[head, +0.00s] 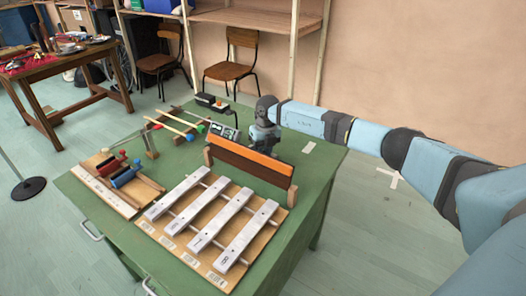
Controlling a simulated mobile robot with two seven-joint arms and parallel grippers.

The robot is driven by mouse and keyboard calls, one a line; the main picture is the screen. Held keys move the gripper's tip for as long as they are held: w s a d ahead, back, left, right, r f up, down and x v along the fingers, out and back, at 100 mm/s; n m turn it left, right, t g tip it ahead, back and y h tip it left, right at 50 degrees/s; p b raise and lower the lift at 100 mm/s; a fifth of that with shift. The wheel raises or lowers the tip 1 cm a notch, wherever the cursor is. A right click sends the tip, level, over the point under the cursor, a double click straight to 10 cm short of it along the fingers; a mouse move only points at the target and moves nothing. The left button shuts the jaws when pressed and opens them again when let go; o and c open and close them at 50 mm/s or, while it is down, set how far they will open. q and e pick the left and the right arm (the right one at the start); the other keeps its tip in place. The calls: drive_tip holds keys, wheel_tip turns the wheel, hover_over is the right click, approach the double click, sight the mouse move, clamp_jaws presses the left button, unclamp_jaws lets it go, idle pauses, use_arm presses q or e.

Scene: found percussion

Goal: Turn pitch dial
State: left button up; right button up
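A small grey device with a display-like face (222,131) sits on the far part of the green table (140,222). I cannot clearly make out a pitch dial on it. My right arm reaches in from the right, and its wrist and gripper (258,139) are just right of the device, behind the orange-topped wooden board (250,160). The gripper's fingertips are too small and partly hidden, so neither its opening nor any contact shows. My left gripper is not in view.
Numbered metal bars (237,233) lie on a wooden base in front. Mallets (172,124) rest on a rack at the back left. Red and blue cylinders (127,177) lie on a left board. Black boxes (205,99) stand behind the device.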

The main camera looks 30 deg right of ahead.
drive_tip(key=shift+n, duration=1.4)
drive_tip(key=o, duration=0.9)
drive_tip(key=shift+r, duration=0.1)
use_arm(q)
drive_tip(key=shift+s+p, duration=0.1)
drive_tip(key=shift+p, duration=0.35)
use_arm(e)
drive_tip(key=r, duration=0.4)
drive_tip(key=d+r, duration=0.1)
drive_tip(key=r, duration=0.8)
drive_tip(key=shift+w+d+r, duration=0.15)
drive_tip(key=shift+d+r, duration=0.1)
drive_tip(key=shift+r, duration=0.05)
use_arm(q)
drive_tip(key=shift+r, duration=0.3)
